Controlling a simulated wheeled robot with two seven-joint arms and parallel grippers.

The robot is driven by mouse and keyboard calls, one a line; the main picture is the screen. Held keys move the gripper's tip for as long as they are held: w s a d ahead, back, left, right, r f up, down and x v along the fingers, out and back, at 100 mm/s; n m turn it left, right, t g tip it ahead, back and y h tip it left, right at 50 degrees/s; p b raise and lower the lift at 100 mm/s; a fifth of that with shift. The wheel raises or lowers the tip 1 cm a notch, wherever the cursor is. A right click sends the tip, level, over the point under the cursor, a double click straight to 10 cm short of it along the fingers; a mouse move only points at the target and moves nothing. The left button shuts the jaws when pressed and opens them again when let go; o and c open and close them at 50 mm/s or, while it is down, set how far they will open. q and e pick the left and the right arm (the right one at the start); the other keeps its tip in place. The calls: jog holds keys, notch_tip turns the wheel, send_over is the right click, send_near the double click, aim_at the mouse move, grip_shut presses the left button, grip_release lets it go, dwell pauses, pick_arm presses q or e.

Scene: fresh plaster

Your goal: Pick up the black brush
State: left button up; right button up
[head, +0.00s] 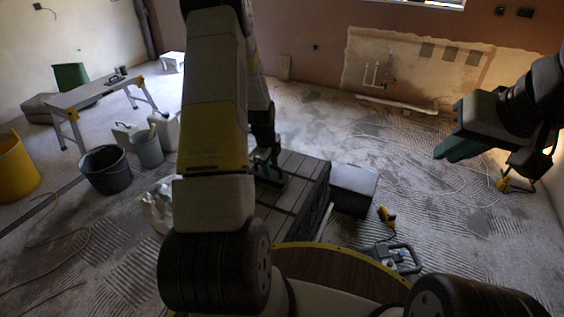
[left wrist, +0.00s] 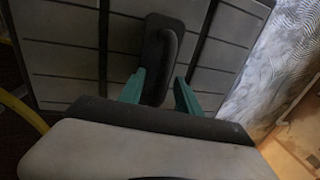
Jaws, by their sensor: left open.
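The black brush (left wrist: 162,50) lies on the dark, grooved top of a box-like stand (left wrist: 218,62). In the left wrist view it is a long black shape with a rounded raised edge. My left gripper (left wrist: 160,92) is open, and its two teal fingers stand apart on either side of the brush's near end. I cannot tell if they touch it. In the head view the left gripper (head: 264,160) is low over the stand (head: 303,176), with the dark brush (head: 271,180) beneath it, partly hidden by my arm. My right gripper (head: 455,148) is raised at the right, away from the stand.
A dark box (head: 353,188) stands right of the stand. A yellow tool (head: 386,215) lies on the floor near it. Buckets (head: 106,170), a yellow tub (head: 16,168) and a work bench (head: 90,93) are at the left. A loose cable crosses the floor at the right.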

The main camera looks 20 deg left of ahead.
pick_arm(q)
jog(key=shift+f, duration=0.1)
jog(key=shift+c, duration=0.4)
grip_shut()
dwell(1.0)
